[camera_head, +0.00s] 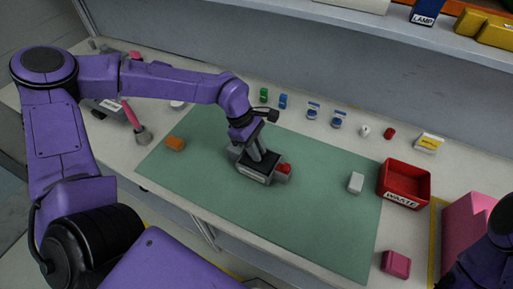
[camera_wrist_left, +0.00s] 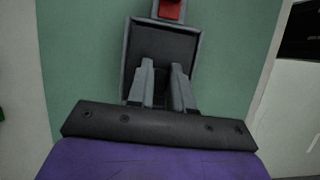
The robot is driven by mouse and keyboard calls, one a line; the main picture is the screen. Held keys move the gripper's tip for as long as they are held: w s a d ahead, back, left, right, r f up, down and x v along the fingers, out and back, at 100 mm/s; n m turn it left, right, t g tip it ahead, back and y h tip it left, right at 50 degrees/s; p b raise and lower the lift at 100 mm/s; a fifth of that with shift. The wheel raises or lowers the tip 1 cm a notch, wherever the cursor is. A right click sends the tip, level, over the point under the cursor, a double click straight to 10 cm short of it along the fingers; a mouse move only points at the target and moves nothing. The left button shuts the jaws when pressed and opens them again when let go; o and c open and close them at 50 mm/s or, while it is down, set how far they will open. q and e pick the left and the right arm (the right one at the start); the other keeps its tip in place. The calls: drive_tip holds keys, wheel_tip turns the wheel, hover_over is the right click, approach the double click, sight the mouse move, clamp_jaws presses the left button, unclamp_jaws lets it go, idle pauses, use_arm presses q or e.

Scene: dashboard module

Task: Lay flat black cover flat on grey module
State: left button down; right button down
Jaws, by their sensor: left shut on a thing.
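The grey module (camera_head: 250,179) stands on the green mat, with a label on its front side and a red part (camera_head: 284,169) at its right end. The flat black cover (camera_head: 268,163) is over the module's top, and in the left wrist view the black surface (camera_wrist_left: 163,43) sits within the grey rim. My left gripper (camera_head: 262,158) points down at it and is shut on the black cover; the fingers (camera_wrist_left: 161,72) hide the gripped part. I cannot tell whether the cover rests fully on the module. My right gripper is out of view.
The green mat (camera_head: 310,215) is mostly clear. An orange block (camera_head: 175,143) lies at its left, a white block (camera_head: 356,182) at its right. A red waste bin (camera_head: 404,184) stands beyond the mat's right edge. Several small parts line the back.

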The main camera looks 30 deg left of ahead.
use_arm(q)
drive_tip(key=shift+f, duration=0.2)
drive_tip(key=c, duration=0.9)
unclamp_jaws()
drive_tip(key=shift+c, duration=0.2)
drive_tip(key=b+v, duration=0.1)
drive_tip(key=v, duration=0.9)
drive_tip(key=shift+a+r, duration=0.2)
drive_tip(key=shift+r, duration=0.05)
